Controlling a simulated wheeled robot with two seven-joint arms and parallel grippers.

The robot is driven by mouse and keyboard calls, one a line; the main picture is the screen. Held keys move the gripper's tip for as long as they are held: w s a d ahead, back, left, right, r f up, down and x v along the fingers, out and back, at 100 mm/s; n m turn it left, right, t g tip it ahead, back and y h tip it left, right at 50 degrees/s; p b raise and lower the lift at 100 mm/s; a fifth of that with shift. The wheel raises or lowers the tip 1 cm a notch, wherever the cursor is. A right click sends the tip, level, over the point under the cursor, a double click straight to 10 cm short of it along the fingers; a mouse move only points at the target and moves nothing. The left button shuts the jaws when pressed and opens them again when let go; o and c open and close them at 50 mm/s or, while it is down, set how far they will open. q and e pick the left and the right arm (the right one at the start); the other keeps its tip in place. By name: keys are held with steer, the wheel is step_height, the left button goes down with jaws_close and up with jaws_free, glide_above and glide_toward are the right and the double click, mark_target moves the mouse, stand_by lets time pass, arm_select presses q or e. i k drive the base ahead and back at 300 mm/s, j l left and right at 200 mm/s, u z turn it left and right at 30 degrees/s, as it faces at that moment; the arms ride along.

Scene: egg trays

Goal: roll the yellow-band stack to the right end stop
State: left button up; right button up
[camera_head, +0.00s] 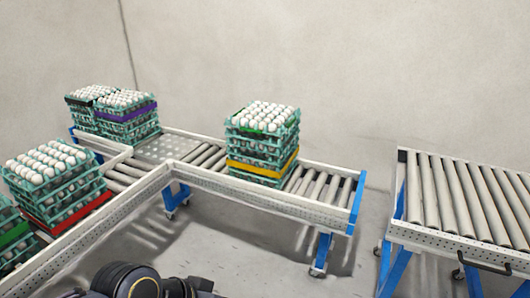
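The yellow-band stack (262,148) is several teal egg trays high, with white eggs on top and a yellow band low around it. It stands upright on the right part of the roller conveyor (318,210). Bare rollers lie between it and the conveyor's right end, where a blue end piece (357,192) shows; I take this to be the right end stop. A dark part of my own arm shows at the bottom edge. Neither gripper is in view.
A purple-band stack (127,118) and another stack (82,112) stand at the back left. A red-band stack (60,188) and a green-band stack (10,240) stand at the near left. A separate roller table (440,240) stands right, across a gap.

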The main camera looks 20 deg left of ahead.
mark_target(264, 160)
steer(key=i+j+z, duration=0.15)
steer(key=j, duration=0.35)
steer(key=i+j+z, duration=0.1)
steer(key=i+j, duration=0.25)
steer(key=j, duration=0.15)
steer(key=i+j+z, duration=0.15)
steer(key=j, duration=0.4)
steer(key=i+j+z, duration=0.15)
steer(key=i+j, duration=0.15)
steer(key=j, duration=0.25)
steer(key=i+j+z, duration=0.1)
steer(key=j, duration=0.5)
steer(key=i+j+z, duration=0.15)
steer(key=j, duration=0.45)
steer(key=i+j+z, duration=0.1)
steer(key=j, duration=0.5)
steer(key=i+j+z, duration=0.15)
steer(key=j, duration=0.45)
